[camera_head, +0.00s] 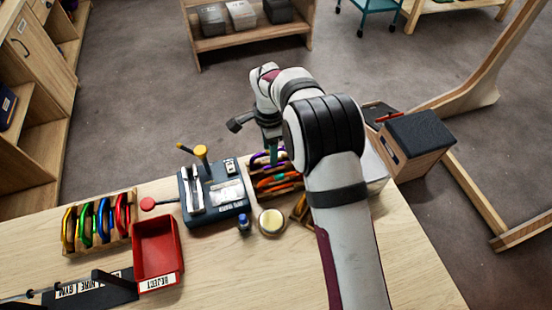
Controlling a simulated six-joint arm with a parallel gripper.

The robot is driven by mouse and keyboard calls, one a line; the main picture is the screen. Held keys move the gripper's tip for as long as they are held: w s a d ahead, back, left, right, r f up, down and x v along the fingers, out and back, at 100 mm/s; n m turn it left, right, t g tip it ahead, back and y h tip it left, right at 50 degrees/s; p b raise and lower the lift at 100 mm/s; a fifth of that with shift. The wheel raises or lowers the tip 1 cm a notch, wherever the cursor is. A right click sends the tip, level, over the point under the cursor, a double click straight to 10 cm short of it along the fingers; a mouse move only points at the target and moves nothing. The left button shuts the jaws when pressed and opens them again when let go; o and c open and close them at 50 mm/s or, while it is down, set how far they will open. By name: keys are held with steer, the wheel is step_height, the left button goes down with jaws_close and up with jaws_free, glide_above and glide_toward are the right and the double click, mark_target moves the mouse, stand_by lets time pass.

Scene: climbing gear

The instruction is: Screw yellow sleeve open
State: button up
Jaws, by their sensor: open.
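My gripper (273,153) is open and points down over a wooden rack (253,188) that holds purple (262,157) and orange (275,182) carabiners. The fingertips are small and partly hidden, so I cannot tell whether they touch a carabiner. A yellow carabiner (68,229) stands at the left end of another rack (98,245), far to the left of my gripper. A yellow-brown piece (300,207) shows beside my arm, partly hidden. I cannot make out which part is the yellow sleeve.
A dark blue device (228,209) with a yellow knob (201,152) stands just left of my gripper. A red tray (157,247), a small blue bottle (243,223) and a round cream-topped tin (271,222) are on the table. The front middle of the table is clear.

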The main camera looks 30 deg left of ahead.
steer(key=shift+w+r, duration=0.15)
steer(key=shift+r, duration=0.35)
steer(key=shift+w+a, duration=0.5)
steer(key=shift+a, duration=0.1)
steer(key=shift+f, duration=1.45)
steer(key=shift+s+d, duration=0.55)
steer(key=shift+r, duration=0.1)
steer(key=shift+w+r, duration=0.1)
steer(key=shift+r, duration=1.25)
